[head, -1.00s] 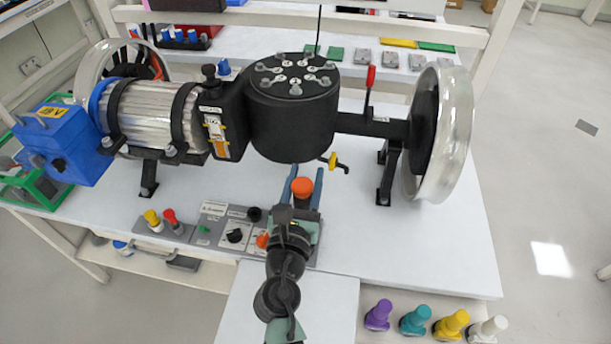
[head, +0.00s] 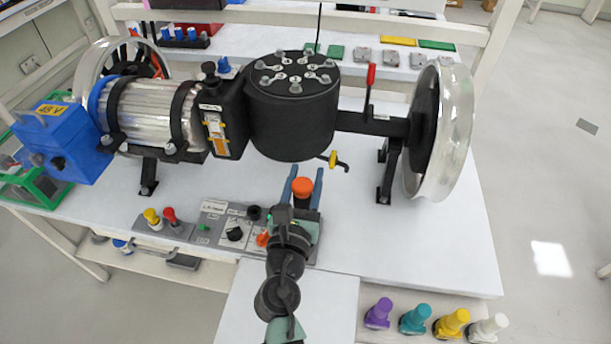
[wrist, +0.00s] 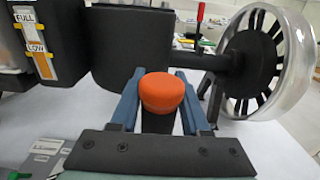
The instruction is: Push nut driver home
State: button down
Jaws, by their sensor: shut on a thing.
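My gripper (head: 303,175) reaches forward over the front of the bench with its two blue fingers either side of an orange-topped tool, which I take for the nut driver (head: 302,187). In the wrist view the rounded orange handle (wrist: 162,92) sits between the fingers, with a dark part below it. Its lower end is hidden, so I cannot tell how deep it sits in anything. The black drum (head: 293,115) with several bolts on top stands just beyond the fingertips.
The rig carries a silver motor (head: 155,112), a blue battery box (head: 65,142) and a wheel (head: 450,130) at right. A grey control panel (head: 215,208) lies left of my wrist. Purple (head: 378,312), teal, yellow and white knobs stand at front right. The bench right of my gripper is clear.

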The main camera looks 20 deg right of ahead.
jog(key=shift+f+b, duration=2)
jog(key=shift+f, duration=0.25)
jog(key=shift+c, duration=1.6)
grip_release()
jog(key=shift+f, duration=0.15)
jog(key=shift+s, duration=0.1)
jog(key=v, duration=1.2)
jog(key=shift+s+a, duration=0.25)
jog(key=shift+s, duration=0.05)
